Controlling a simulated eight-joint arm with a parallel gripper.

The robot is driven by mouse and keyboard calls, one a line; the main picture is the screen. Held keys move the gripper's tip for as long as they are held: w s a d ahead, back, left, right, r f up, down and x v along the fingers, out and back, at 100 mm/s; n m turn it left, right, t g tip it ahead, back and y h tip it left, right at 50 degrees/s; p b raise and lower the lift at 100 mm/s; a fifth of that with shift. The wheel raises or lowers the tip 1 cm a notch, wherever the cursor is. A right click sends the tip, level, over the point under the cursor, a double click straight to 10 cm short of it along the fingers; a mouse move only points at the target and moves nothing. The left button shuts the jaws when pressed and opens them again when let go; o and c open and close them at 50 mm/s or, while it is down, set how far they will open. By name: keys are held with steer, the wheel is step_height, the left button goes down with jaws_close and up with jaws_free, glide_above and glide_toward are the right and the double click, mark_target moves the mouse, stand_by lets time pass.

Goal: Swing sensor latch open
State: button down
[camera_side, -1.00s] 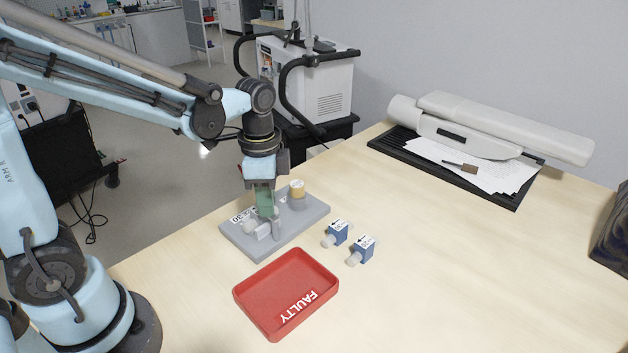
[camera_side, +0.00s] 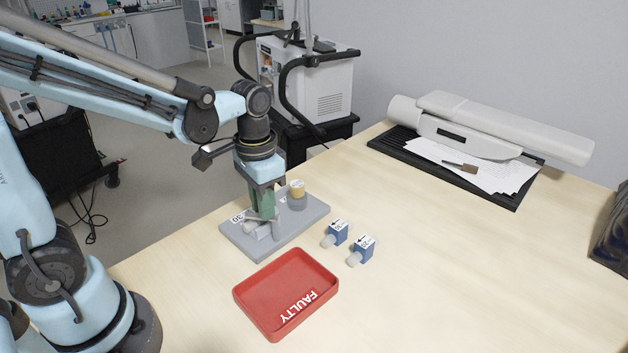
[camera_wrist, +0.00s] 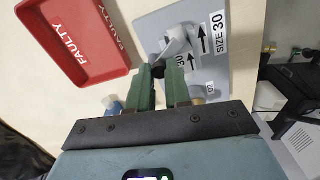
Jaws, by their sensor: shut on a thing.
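The grey mounting plate (camera_side: 300,222) lies on the table, with a pale sensor (camera_side: 250,233) in a holder near its front left. The grey latch (camera_side: 255,216) is a small lever at this holder; in the wrist view the grey latch and holder parts (camera_wrist: 176,42) sit just beyond my fingertips. My gripper (camera_side: 262,212) points down over the holder, its green fingers (camera_wrist: 161,72) shut on the latch. The fingers hide part of the latch, so its exact angle is hard to tell.
A tan-capped cylinder (camera_side: 297,188) stands on the plate close behind my fingers. Two blue sensors (camera_side: 336,233) (camera_side: 362,250) lie to the right. A red FAULTY tray (camera_side: 252,294) is in front, empty.

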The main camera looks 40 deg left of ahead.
steer(key=n, duration=0.5)
steer(key=shift+s+d+n, duration=0.3)
steer(key=shift+s+d, duration=0.05)
steer(key=shift+s+d+n, duration=0.1)
steer(key=shift+d+n, duration=0.1)
steer(key=shift+n, duration=0.9)
steer(key=shift+s+d+n, duration=0.1)
steer(key=shift+d+n, duration=0.1)
steer(key=shift+n, duration=0.9)
steer(key=c, duration=1.1)
jaws_free()
steer(key=shift+w, duration=0.1)
steer(key=shift+o, duration=0.2)
steer(key=shift+r, duration=0.1)
step_height(320, 180, up, 12)
